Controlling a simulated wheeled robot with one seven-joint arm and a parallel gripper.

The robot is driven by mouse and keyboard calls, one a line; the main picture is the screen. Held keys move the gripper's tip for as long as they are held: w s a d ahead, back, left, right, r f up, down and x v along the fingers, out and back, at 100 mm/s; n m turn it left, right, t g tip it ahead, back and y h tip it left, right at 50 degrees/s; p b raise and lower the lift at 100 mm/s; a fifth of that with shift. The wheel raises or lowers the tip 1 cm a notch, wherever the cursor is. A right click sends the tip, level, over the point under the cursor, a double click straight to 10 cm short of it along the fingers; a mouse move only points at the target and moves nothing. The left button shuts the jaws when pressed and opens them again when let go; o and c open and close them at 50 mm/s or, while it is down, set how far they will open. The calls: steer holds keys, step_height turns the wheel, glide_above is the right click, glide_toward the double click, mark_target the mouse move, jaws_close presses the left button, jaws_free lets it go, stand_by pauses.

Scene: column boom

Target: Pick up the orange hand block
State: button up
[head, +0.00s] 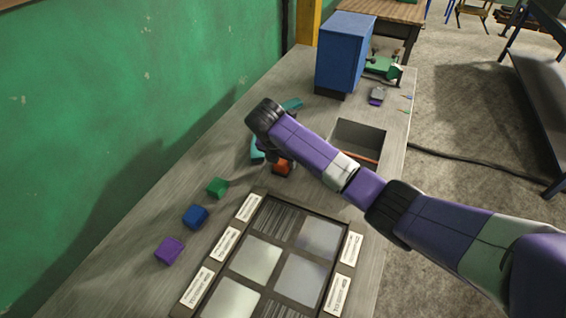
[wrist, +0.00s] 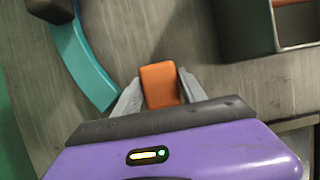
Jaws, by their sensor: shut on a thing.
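The orange hand block (head: 282,169) shows in the head view below the end of my purple arm, over the bench top and partly covered by my gripper. In the wrist view the orange block (wrist: 160,85) sits between the two grey fingers. My gripper (wrist: 156,92) is shut on it, with one finger against each side. I cannot tell whether the block touches the bench or is raised. In the head view my gripper (head: 277,160) is mostly hidden behind the arm's end.
A teal curved piece (wrist: 90,75) lies left of my gripper. An open grey box (head: 358,135) stands to the right. Green (head: 217,187), blue (head: 195,216) and purple (head: 169,250) blocks lie along the left. A panelled tray (head: 262,222) is in front; a blue cabinet (head: 343,55) stands behind.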

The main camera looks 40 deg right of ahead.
steer(key=shift+r, duration=0.1)
step_height(320, 180, up, 20)
steer(key=p, duration=0.2)
steer(key=shift+p, duration=0.4)
stand_by(1.0)
